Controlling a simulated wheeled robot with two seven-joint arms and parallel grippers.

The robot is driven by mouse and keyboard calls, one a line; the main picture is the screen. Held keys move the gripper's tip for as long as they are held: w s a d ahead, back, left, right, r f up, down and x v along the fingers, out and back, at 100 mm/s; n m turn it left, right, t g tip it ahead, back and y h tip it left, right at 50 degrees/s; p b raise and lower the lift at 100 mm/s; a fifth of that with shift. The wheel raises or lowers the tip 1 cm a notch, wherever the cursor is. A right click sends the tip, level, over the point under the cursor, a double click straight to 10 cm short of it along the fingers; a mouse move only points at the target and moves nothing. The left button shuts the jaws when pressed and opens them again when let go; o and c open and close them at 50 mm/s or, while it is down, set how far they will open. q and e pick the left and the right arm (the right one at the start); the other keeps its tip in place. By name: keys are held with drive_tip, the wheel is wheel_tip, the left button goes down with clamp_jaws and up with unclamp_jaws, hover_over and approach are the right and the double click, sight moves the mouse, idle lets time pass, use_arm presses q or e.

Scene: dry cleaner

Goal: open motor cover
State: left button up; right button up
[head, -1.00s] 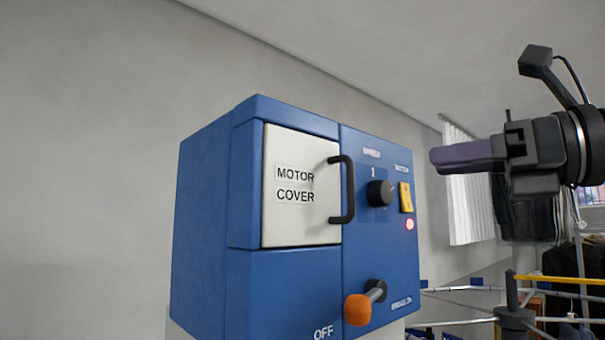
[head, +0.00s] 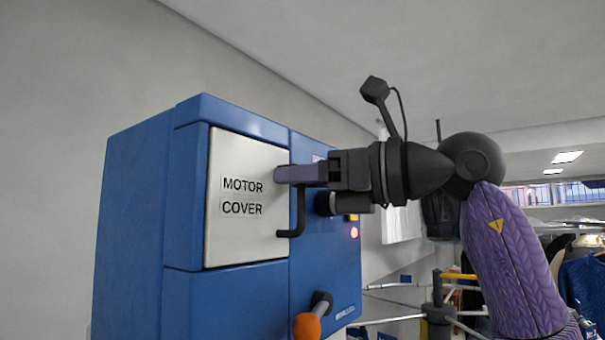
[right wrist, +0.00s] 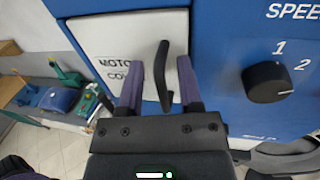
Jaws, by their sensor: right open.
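The motor cover (head: 238,228) is a white labelled panel on the front of the blue machine box, and it looks shut. It also shows in the right wrist view (right wrist: 100,40). Its black handle (head: 299,214) is a vertical bar near the cover's right edge. My right gripper (head: 280,174) is at the upper part of the handle in the head view. In the right wrist view, its two purple fingers are apart, with the handle (right wrist: 162,75) between them. I cannot tell whether either finger touches it. My left gripper is not in view.
The blue box (head: 140,220) carries an orange-tipped lever (head: 307,326) below the cover and a red light (head: 354,232). A black speed knob (right wrist: 267,82) is right of the handle. Metal rails (head: 400,321) and hanging clothes (head: 585,282) stand at the right.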

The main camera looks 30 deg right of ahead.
drive_tip(key=shift+w, duration=0.15)
clamp_jaws()
idle(1.1)
